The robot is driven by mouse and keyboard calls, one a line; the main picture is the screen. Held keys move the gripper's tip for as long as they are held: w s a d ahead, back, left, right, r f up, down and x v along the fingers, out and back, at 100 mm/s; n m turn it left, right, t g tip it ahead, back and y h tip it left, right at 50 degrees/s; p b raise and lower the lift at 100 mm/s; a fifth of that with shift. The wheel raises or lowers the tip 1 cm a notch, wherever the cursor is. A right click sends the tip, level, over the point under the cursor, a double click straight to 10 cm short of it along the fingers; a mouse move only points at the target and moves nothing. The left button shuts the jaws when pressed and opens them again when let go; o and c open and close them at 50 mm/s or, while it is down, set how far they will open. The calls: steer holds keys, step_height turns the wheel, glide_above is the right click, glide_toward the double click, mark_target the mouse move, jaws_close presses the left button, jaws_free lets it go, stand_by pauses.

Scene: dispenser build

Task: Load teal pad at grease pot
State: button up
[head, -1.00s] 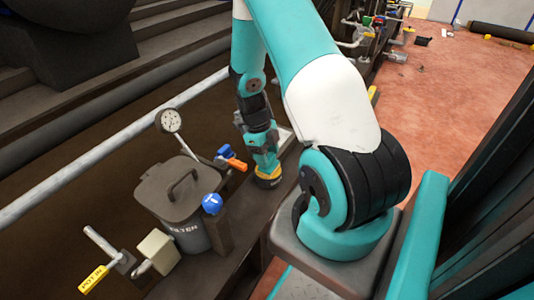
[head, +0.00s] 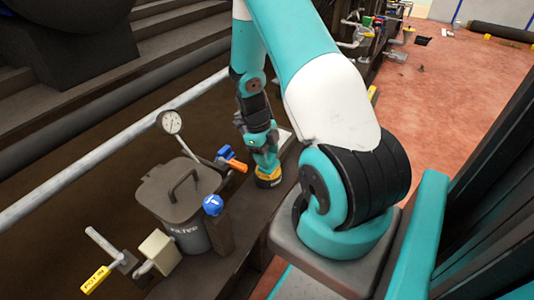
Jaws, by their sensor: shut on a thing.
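My gripper (head: 265,152) is at the low end of my arm, pointing down over the dark ledge. It is small in the head view and its fingers are hard to make out. It is shut on a teal piece (head: 266,160), which looks like the teal pad. Directly below is a small dark pot with a yellow-orange band (head: 268,181), which looks like the grease pot. The teal piece meets the top of the pot in the picture; I cannot tell whether it is inside or only touching. The pad's underside is hidden.
Left of the pot stand a lidded grey bin (head: 182,200), a blue knob (head: 213,205) on a post, an orange-handled valve (head: 234,163) and a round gauge (head: 170,122). A yellow-tagged lever (head: 95,280) is at lower left. A pale rail (head: 95,168) runs behind.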

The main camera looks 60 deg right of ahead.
steer(key=shift+r+p, duration=2.65)
steer(key=shift+r, duration=0.6)
